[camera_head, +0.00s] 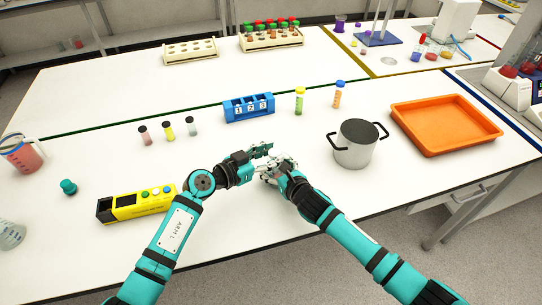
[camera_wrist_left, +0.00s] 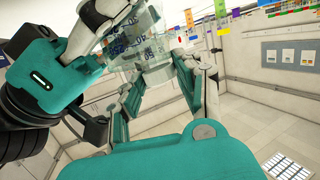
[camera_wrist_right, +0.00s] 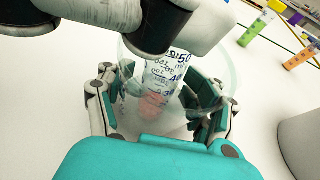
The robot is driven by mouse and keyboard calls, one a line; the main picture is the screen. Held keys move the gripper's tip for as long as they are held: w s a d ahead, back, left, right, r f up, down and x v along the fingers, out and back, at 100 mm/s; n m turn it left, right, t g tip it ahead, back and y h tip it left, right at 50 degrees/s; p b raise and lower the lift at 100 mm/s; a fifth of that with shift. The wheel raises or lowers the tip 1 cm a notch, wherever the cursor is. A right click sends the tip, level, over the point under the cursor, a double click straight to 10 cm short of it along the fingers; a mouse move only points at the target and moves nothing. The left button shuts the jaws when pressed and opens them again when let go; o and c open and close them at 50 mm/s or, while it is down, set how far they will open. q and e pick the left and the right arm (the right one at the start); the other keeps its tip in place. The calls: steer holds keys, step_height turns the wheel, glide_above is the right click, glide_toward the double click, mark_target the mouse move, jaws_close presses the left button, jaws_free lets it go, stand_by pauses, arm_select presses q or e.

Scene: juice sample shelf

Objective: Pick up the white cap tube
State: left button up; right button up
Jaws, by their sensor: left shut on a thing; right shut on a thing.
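I cannot clearly make out a white cap on any tube. Three small tubes stand in a row left of centre in the head view: a reddish one (camera_head: 145,136), a yellow one (camera_head: 168,132) and a pale grey one (camera_head: 191,128). My left gripper (camera_head: 262,158) and my right gripper (camera_head: 275,172) meet above the front of the table. Both are shut on a clear graduated vessel, which shows in the left wrist view (camera_wrist_left: 150,45) and in the right wrist view (camera_wrist_right: 165,75). Something pinkish shows low in it. Its cap end is hidden.
A blue numbered rack (camera_head: 248,107), a green tube (camera_head: 299,101) and an orange tube (camera_head: 338,95) stand beyond my grippers. A steel pot (camera_head: 356,150) and an orange tray (camera_head: 445,125) are at right. A yellow box (camera_head: 135,203) lies left of my left arm.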

arm_select(q)
steer(key=shift+s+d+r, duration=0.2)
steer(key=shift+d+r, duration=0.25)
steer(key=shift+r, duration=0.15)
jaws_close()
arm_select(e)
steer(key=shift+s+a, duration=0.1)
steer(key=shift+a, duration=0.25)
arm_select(q)
steer(key=shift+w+a+r, duration=0.1)
steer(key=shift+a+r, duration=0.1)
steer(key=shift+r, duration=1.9)
steer(key=shift+w+a+r, duration=0.1)
steer(key=shift+a+r, duration=0.05)
steer(key=shift+r, duration=1.95)
arm_select(e)
steer(key=shift+d, duration=0.25)
steer(key=shift+c, duration=0.2)
steer(key=o, duration=1.6)
